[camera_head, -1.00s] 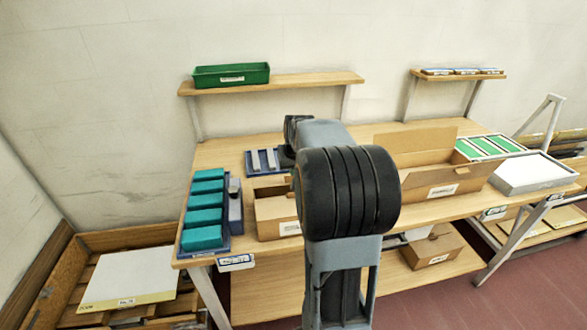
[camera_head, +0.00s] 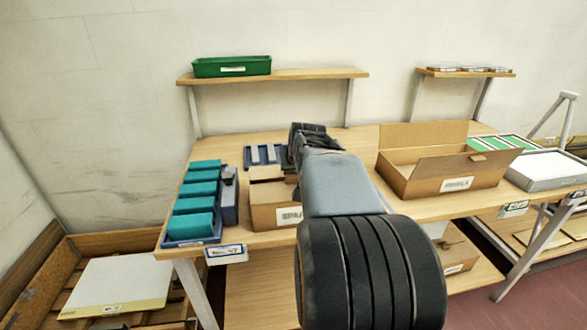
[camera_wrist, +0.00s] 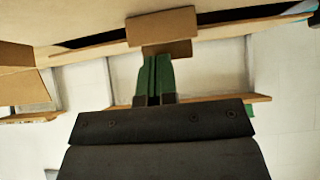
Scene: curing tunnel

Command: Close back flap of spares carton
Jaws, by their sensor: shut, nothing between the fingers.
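The spares carton (camera_head: 276,215) is a small brown box near the table's front edge, left of my arm in the head view, its label partly hidden by the arm. A cardboard flap shows at its back edge (camera_head: 266,173); I cannot tell its exact angle. My dark gripper (camera_head: 303,150) is behind the carton's right side, partly hidden by my arm. In the wrist view, which appears upside down, the gripper's green fingers (camera_wrist: 156,65) are together and empty. Their tips are close to a cardboard piece (camera_wrist: 162,25); contact is unclear.
A larger open carton (camera_head: 440,180) stands to the right. Teal blocks (camera_head: 195,210) and a blue tray with grey bars (camera_head: 262,157) are on the left. A wall shelf (camera_head: 290,77) holds a green bin (camera_head: 232,67). Bare table (camera_head: 345,140) shows behind my gripper.

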